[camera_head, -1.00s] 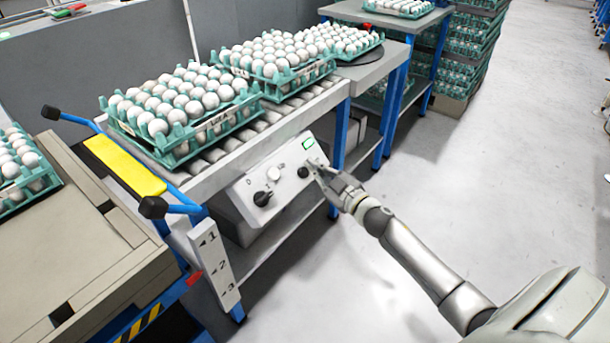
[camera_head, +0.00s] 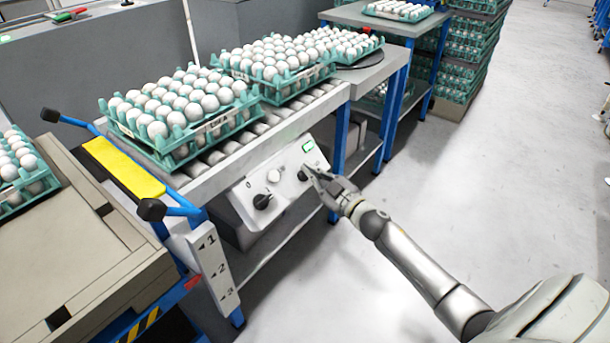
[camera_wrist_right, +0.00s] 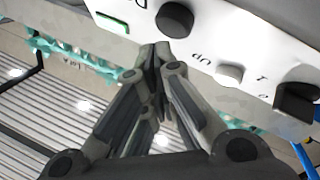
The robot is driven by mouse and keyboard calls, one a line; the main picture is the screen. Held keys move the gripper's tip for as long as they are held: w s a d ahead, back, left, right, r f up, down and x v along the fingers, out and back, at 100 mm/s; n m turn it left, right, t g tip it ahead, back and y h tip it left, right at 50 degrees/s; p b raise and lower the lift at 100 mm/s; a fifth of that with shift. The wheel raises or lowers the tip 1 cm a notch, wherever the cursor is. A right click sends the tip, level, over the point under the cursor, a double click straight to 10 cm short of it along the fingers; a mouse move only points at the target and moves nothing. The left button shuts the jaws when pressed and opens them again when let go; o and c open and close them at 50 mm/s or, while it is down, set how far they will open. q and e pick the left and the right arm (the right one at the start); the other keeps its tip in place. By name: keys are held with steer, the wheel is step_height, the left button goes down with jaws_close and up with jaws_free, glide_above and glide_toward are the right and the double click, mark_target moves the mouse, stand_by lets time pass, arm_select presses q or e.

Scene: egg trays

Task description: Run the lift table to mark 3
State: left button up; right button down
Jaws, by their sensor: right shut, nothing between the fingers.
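The lift table (camera_head: 105,280) is at the left, with a tan top and blue frame. A plate with marks 1, 2 and 3 (camera_head: 209,262) hangs beside it. A red pointer (camera_head: 193,283) is at the plate's lower left, near mark 2; its exact reading is hard to tell. The control panel (camera_head: 238,197) has a black switch (camera_head: 263,200), a white button (camera_head: 274,176) marked up in the right wrist view (camera_wrist_right: 229,73), and a black knob (camera_wrist_right: 174,18). My right gripper (camera_head: 308,170) is shut and empty, its tips close to this knob; contact is unclear. My left gripper is not in view.
Green trays of eggs stand on the roller conveyor (camera_head: 225,150) above the panel, and another tray (camera_head: 38,188) on the lift table. A yellow bar (camera_head: 123,167) with black-ended handles lies between. Stacked trays (camera_head: 465,60) stand behind.

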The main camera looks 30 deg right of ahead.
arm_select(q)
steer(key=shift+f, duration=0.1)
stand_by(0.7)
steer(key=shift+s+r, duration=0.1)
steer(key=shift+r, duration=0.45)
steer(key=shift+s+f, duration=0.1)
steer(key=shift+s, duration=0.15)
